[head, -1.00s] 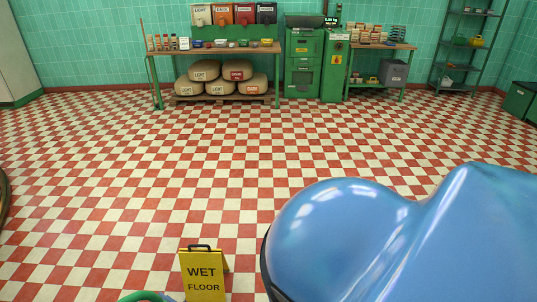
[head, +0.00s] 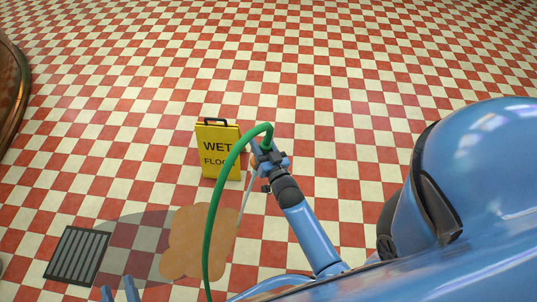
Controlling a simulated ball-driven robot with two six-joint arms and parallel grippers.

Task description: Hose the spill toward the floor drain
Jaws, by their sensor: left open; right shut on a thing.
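An orange-brown spill (head: 197,238) lies on the checkered floor at lower centre. The floor drain (head: 77,255), a dark square grate, is to its left. A darker wet patch (head: 135,232) spans the floor between them. My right gripper (head: 266,160) is shut on the green hose (head: 212,220) near its end, above and right of the spill. A thin pale stream (head: 245,203) runs down from there toward the spill's right edge. My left gripper (head: 118,287) is open and empty at the bottom edge, right of the drain; only its blue fingertips show.
A yellow wet floor sign (head: 218,160) stands just behind the spill, partly covered by the hose. A dark copper-coloured curved thing (head: 12,90) is at the left edge. The tiled floor behind the sign is clear.

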